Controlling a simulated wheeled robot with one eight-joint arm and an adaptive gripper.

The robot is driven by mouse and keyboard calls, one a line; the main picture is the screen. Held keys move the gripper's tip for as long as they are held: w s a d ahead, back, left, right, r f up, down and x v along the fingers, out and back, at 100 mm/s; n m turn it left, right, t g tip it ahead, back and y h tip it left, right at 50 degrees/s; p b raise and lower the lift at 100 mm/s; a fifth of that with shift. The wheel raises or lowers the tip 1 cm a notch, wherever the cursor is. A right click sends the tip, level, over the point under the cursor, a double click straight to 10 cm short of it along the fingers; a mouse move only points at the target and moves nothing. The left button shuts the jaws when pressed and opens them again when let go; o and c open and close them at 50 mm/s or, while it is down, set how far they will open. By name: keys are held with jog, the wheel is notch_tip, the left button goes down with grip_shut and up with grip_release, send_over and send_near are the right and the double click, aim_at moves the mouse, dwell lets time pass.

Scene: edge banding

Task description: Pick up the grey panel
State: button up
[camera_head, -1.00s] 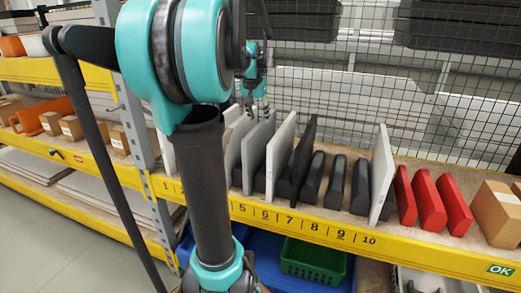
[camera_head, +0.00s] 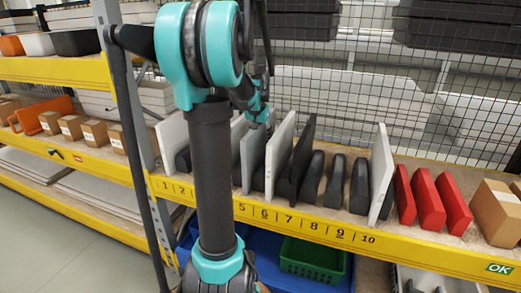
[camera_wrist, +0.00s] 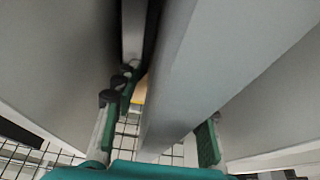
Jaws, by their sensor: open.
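Several pale and mid-grey panels stand upright in numbered slots on the yellow shelf, among them a mid-grey one (camera_head: 252,157) near slot 5 and a lighter one (camera_head: 280,155) near slot 6. My gripper (camera_head: 257,118) is above and behind these panels, partly hidden by my arm. In the wrist view my open gripper (camera_wrist: 160,122) has a finger on each side of a grey panel (camera_wrist: 190,70). The panel reaches between the fingers, with visible room around it. I cannot tell whether either finger touches a panel.
Other grey panels (camera_wrist: 50,60) flank the gripper closely. A black panel (camera_head: 303,155), black holders (camera_head: 335,182), a pale panel (camera_head: 381,175) and red blocks (camera_head: 428,200) stand to the right. A wire mesh (camera_head: 350,100) closes the back. A green basket (camera_head: 312,258) sits below.

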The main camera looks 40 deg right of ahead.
grip_shut()
jog(key=shift+r, duration=0.15)
dwell(0.6)
